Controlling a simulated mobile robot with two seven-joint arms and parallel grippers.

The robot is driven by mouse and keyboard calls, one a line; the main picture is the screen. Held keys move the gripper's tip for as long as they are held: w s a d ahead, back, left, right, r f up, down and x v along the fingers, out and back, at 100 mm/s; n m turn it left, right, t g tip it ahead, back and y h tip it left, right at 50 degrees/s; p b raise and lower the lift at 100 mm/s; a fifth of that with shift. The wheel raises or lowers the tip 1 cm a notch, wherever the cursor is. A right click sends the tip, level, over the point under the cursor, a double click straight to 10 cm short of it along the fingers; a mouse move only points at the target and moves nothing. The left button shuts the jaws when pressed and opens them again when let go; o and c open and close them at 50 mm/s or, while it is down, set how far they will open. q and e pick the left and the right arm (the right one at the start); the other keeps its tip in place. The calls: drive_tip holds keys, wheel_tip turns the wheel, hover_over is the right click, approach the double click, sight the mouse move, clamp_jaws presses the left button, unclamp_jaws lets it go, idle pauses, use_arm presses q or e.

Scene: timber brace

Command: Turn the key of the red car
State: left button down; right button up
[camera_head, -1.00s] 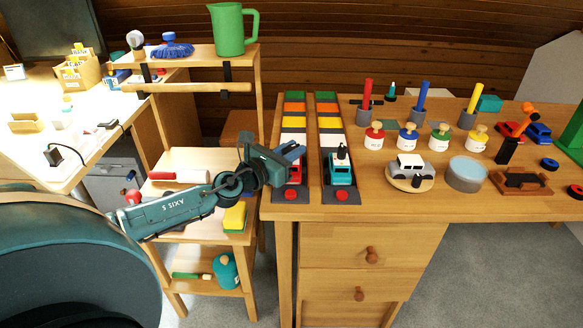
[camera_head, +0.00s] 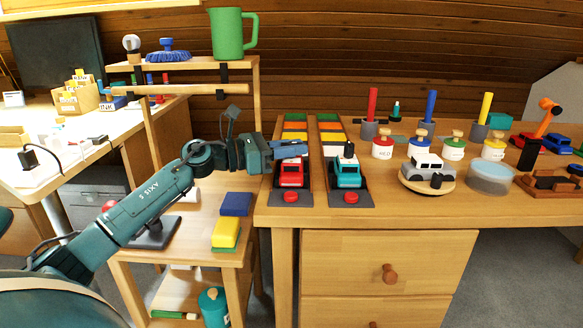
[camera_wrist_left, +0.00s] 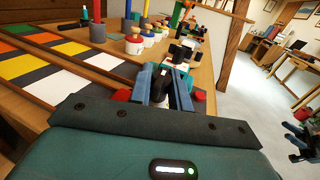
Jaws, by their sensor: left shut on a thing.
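The red car (camera_head: 291,174) stands on the near end of the left striped lane (camera_head: 264,194), behind a round red button (camera_head: 291,196). My left gripper (camera_head: 290,150) comes in from the left and sits level over the car's roof. In the left wrist view the blue fingers (camera_wrist_left: 168,88) are closed about a dark upright piece, which looks like the car's key (camera_wrist_left: 167,74). The fingers hide the key in the head view.
A teal car (camera_head: 346,173) with a black key on top stands close by in the right lane. A grey and white car (camera_head: 427,170) on a round wooden base is further right. A shelf with a green jug (camera_head: 228,33) stands left of the bench.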

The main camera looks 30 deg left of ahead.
use_arm(q)
drive_tip(key=shift+m+g+h+b, duration=0.95)
drive_tip(key=shift+m+g+h, duration=0.25)
drive_tip(key=shift+g+h, duration=0.15)
drive_tip(key=shift+g, duration=0.25)
drive_tip(key=c, duration=1.4)
unclamp_jaws()
drive_tip(key=shift+o, duration=0.2)
drive_tip(key=v, duration=1.3)
drive_tip(key=shift+p, duration=0.3)
drive_tip(key=shift+o, duration=0.2)
drive_tip(key=shift+a+f, duration=0.1)
